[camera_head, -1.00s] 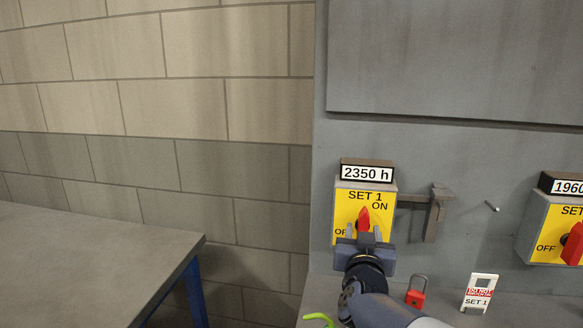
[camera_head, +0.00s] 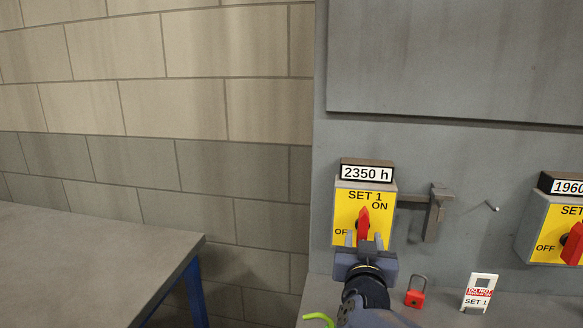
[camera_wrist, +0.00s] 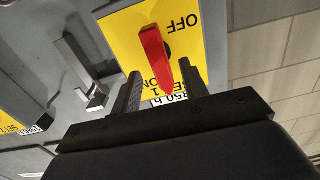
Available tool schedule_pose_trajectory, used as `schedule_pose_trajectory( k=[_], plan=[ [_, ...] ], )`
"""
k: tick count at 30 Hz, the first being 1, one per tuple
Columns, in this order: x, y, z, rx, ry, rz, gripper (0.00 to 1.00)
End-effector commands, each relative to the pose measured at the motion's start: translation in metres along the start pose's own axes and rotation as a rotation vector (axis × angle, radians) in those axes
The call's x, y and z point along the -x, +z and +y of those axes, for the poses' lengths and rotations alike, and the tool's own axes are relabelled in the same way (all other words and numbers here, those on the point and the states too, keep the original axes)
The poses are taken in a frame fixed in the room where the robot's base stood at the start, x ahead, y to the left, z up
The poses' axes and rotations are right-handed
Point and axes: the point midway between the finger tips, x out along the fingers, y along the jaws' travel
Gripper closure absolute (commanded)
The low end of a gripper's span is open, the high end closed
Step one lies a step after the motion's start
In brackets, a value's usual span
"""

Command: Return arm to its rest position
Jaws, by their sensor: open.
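My gripper (camera_head: 364,243) is open in front of the yellow SET 1 switch box (camera_head: 346,207), its fingers pointing at the box. The red switch handle (camera_head: 363,222) points up toward ON and shows just above the fingertips. In the wrist view my gripper (camera_wrist: 160,92) has its two dark fingers apart, and the red handle (camera_wrist: 154,58) shows between and beyond them. I cannot tell whether a finger touches the handle. The lower part of the box is hidden behind my gripper.
A red padlock (camera_head: 415,292) and a white SET 1 tag (camera_head: 479,293) stand on the ledge at right. A grey bracket (camera_head: 436,212) and a peg (camera_head: 492,206) stick out of the panel. A second switch box (camera_head: 552,228) is at right. A grey table (camera_head: 90,262) is at left.

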Motion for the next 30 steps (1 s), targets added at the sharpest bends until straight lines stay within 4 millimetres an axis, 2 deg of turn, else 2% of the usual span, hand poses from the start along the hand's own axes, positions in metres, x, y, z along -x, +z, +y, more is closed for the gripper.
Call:
schedule_pose_trajectory(
  k=[8,12,30],
  plan=[
    [-0.046,0.000,0.001,0.001,0.002,-0.001,0.58],
    [-0.044,-0.005,-0.001,0.124,-0.001,-0.002,0.58],
    [-0.043,-0.004,-0.003,0.580,-0.002,-0.003,0.58]
  ],
)
